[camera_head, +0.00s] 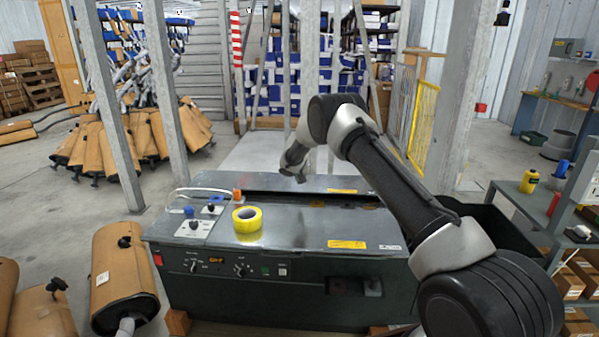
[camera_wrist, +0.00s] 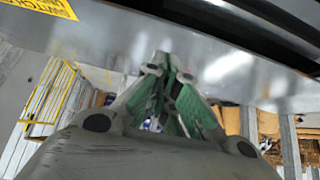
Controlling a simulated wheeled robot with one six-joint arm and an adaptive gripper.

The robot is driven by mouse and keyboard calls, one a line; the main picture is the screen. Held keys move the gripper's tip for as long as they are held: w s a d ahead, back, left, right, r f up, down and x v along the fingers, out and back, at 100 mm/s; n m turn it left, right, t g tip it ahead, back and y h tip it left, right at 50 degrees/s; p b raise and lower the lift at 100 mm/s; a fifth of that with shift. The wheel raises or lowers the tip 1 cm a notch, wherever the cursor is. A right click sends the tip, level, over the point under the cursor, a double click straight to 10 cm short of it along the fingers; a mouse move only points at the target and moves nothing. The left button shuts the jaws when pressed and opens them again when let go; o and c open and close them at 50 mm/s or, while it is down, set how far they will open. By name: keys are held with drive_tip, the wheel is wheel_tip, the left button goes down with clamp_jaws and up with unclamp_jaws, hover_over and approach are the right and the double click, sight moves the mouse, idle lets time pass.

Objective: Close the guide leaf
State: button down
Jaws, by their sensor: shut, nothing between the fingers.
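A steel panel (camera_head: 255,181) lies along the back of the top, behind a long dark slot (camera_head: 300,198). I cannot tell for sure which part is the guide leaf. My gripper (camera_head: 298,179) is at the back panel, small and partly hidden in the head view. In the wrist view my gripper (camera_wrist: 164,60) is shut and empty, its green-padded fingers together. The tips overlap the edge of a steel plate (camera_wrist: 110,45) with a yellow label; contact is unclear.
A yellow tape roll (camera_head: 247,219) and small control plates (camera_head: 200,222) are on the top at left. Grey posts (camera_head: 110,110) stand behind. Brown mufflers (camera_head: 122,270) lie at left. A shelf with bottles (camera_head: 528,182) is at right.

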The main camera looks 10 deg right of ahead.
sight(300, 191)
drive_tip(key=shift+s+a+f, duration=0.1)
drive_tip(key=shift+s+f, duration=0.05)
drive_tip(key=shift+f, duration=0.65)
drive_tip(key=shift+s+f, duration=0.15)
drive_tip(key=shift+f, duration=0.6)
drive_tip(key=shift+s+a+f, duration=0.1)
drive_tip(key=shift+s+f, duration=0.05)
drive_tip(key=shift+f, duration=0.4)
drive_tip(key=shift+s+f, duration=0.15)
drive_tip(key=shift+f, duration=0.4)
